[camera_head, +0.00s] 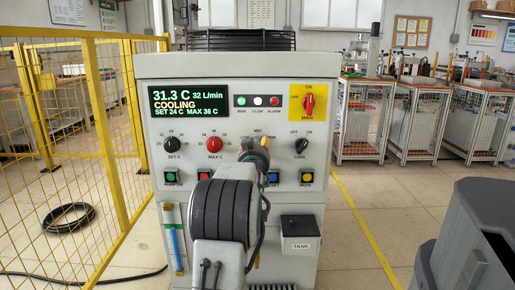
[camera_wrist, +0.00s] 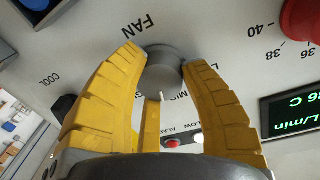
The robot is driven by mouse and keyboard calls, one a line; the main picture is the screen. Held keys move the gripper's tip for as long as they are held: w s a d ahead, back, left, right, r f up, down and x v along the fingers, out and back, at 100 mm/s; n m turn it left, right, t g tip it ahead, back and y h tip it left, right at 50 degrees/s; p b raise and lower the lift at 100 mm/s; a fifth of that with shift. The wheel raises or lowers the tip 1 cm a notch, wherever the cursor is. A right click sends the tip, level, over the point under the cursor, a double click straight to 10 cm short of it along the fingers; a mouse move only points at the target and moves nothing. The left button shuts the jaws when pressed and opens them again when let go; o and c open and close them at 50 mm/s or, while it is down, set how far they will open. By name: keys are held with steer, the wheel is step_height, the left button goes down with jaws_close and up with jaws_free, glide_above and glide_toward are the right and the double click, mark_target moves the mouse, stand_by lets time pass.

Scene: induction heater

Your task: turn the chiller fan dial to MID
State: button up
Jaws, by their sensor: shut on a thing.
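The chiller panel (camera_head: 205,65) faces me. In the wrist view the grey fan dial (camera_wrist: 163,74) sits beside the FAN lettering, between the yellow fingers of my gripper (camera_wrist: 167,59). The fingers are shut on the dial, one on each side. A short white mark shows at the dial's lower edge, near a partly hidden label that seems to read MID (camera_wrist: 181,97). In the head view my gripper (camera_head: 260,144) is at the panel just below the MID label (camera_head: 259,135), and it and my arm hide most of the dial.
The COOL dial (camera_head: 301,146) is to the right, and the red MAX C dial (camera_head: 214,145) to the left. The red MAIN switch (camera_head: 308,103) is above right. Push buttons, including a yellow one (camera_head: 306,178), line the panel below. The display (camera_head: 188,101) reads COOLING.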

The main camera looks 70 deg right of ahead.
steer(key=shift+f+n+b, duration=0.25)
steer(key=shift+n+b, duration=0.45)
steer(key=shift+b, duration=0.1)
steer(key=shift+w+r+n+b, duration=0.15)
steer(key=shift+n+b, duration=0.3)
steer(key=shift+n, duration=0.45)
steer(key=o, duration=1.2)
steer(key=shift+v, duration=6)
